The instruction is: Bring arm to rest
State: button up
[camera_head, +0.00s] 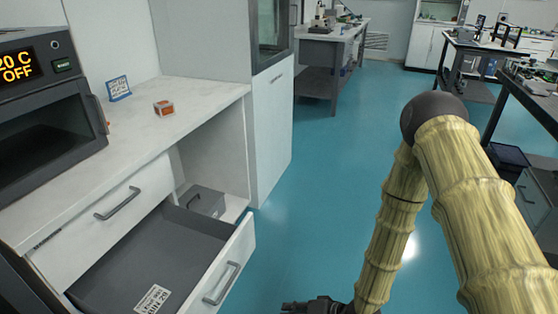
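My arm comes in from the right edge, bends at a dark joint and reaches down to the bottom of the view. My gripper (318,306) is at the bottom edge, to the right of the open drawer and over the blue floor. Only its dark upper part shows. Its fingertips are cut off by the frame, so whether it is open or shut does not show.
An open grey drawer (143,262) juts from the white counter (147,131) at left. Dark tables (522,100) stand at right. The blue floor (330,165) between is clear.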

jog(key=s+d+f+n+g+h, duration=0.15)
jog(key=s+d+f+h, duration=0.3)
jog(key=s+d, duration=0.55)
jog(key=s+d+f+n+g+h, duration=0.1)
jog(key=s+d+f+g+h, duration=0.4)
jog(key=s+d, duration=0.6)
notch_tip(320, 180, up, 16)
jog(key=s+a+t+p, duration=0.2)
jog(key=p, duration=1.3)
jog(key=shift+r+h, duration=0.15)
jog(key=shift+h, duration=0.3)
